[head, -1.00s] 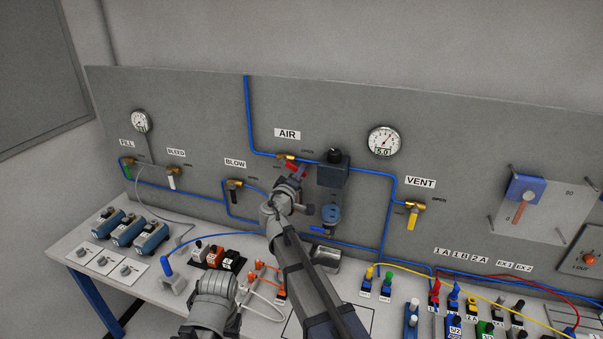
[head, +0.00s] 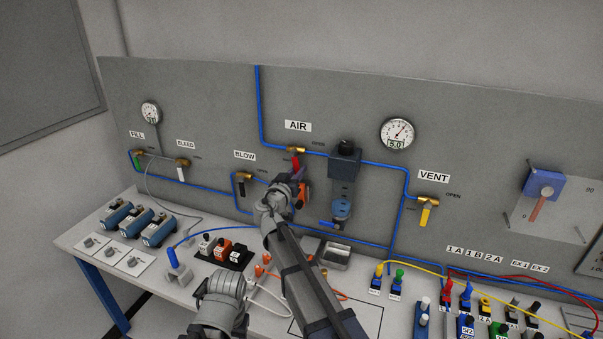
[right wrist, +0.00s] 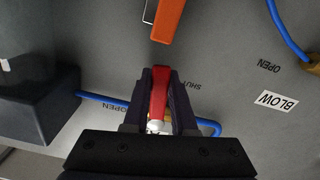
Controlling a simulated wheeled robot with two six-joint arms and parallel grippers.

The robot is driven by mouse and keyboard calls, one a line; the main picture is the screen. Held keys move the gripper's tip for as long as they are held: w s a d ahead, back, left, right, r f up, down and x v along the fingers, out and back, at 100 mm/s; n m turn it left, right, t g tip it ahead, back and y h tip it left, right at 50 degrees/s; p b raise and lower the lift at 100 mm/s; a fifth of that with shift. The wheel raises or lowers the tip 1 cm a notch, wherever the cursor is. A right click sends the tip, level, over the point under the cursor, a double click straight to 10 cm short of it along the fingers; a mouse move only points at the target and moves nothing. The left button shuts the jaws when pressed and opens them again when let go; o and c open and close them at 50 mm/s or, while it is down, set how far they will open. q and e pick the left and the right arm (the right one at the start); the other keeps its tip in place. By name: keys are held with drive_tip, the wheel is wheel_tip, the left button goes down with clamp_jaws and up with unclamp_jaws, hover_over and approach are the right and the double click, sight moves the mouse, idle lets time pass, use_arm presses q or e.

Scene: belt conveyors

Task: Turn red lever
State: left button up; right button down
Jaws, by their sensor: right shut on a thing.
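The red lever (head: 296,163) hangs roughly straight down from its brass valve (head: 298,150) under the AIR label. My right gripper (head: 297,174) is at the lever, with its arm reaching up from the bottom. In the right wrist view, the dark fingers of this gripper (right wrist: 160,88) are shut on the red lever (right wrist: 158,92), one on each side. The lever's base shows between the fingers near the palm. My left gripper's fingers do not show; only a grey arm part stands at the bottom of the head view.
An orange piece (right wrist: 167,18) lies just beyond the fingertips. A dark regulator block (head: 344,163) is right of the AIR valve. The black BLOW lever (head: 246,186) is to the left, the yellow VENT lever (head: 426,216) to the right. Blue tubing (head: 260,110) runs along the panel.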

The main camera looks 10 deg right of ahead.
drive_tip(key=shift+w+a+m, duration=0.35)
drive_tip(key=shift+a+m, duration=0.15)
drive_tip(key=shift+m, duration=0.6)
drive_tip(key=c, duration=0.7)
unclamp_jaws()
drive_tip(key=shift+a, duration=0.1)
drive_tip(key=v, duration=0.7)
drive_tip(key=shift+s+a+f, duration=0.1)
drive_tip(key=shift+s+a, duration=0.1)
drive_tip(key=shift+s, duration=0.1)
